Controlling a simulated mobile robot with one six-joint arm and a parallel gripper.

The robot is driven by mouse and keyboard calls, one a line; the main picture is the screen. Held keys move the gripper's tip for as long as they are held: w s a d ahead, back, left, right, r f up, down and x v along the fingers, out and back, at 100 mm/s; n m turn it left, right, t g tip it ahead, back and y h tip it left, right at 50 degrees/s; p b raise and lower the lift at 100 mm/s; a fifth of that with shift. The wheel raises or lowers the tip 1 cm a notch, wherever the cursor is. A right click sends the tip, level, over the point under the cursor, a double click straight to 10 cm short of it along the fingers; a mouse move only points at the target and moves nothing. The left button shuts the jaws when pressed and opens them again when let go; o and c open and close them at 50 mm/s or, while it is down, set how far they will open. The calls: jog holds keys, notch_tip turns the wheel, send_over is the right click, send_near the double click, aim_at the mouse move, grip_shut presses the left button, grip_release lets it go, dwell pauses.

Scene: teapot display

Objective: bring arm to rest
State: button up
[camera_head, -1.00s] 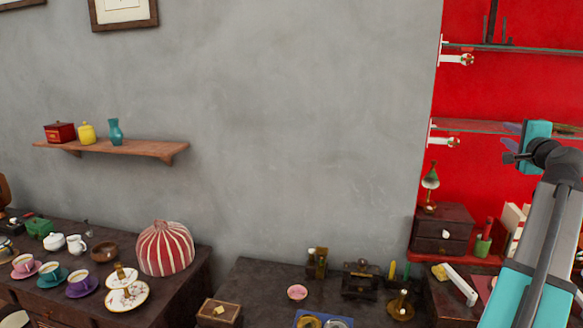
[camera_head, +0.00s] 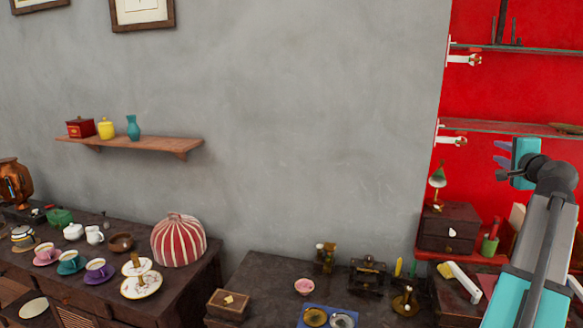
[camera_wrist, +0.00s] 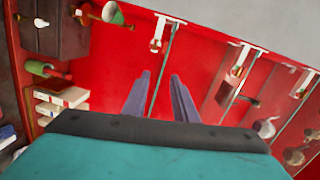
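My arm is raised at the right of the head view, in front of the red shelf alcove. My gripper (camera_head: 502,155) is at its upper end, with its purple fingers pointing left. In the wrist view the two fingers of my gripper (camera_wrist: 161,88) stand apart with a clear gap. The gripper touches nothing that I can see.
A glass shelf (camera_head: 480,125) on white brackets is close behind my gripper. A small dark drawer chest (camera_head: 447,228) with a green lamp (camera_head: 437,178) stands below. A wooden wall shelf (camera_head: 130,142) hangs left. The grey wall (camera_head: 310,120) between is bare.

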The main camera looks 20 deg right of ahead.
jog(key=w+a+f+n+g+y, duration=0.1)
jog(key=w+a+f+n+y, duration=0.15)
jog(key=w+a+f, duration=0.5)
jog(key=w+a+f+n+g+y, duration=0.1)
jog(key=w+a+f+n+y, duration=0.3)
jog(key=a+f, duration=0.6)
jog(key=w+a+f+n+g+y, duration=0.1)
jog(key=w+a+f, duration=0.6)
jog(key=f, duration=0.5)
jog(key=a+f+n+g+y, duration=0.3)
jog(key=a+f+n+g, duration=0.4)
jog(key=a+f, duration=1.8)
jog(key=s+a+f+n+g+h, duration=0.15)
jog(key=s+a+f+n, duration=0.25)
jog(key=s+a+f, duration=0.45)
jog(key=s+a+f+n+g, duration=0.3)
jog(key=s+a+f+n, duration=0.15)
jog(key=a, duration=0.65)
jog(key=s+f+g+b, duration=0.5)
jog(key=s+f+b, duration=0.5)
jog(key=s+f, duration=1.6)
jog(key=shift+x, duration=1.05)
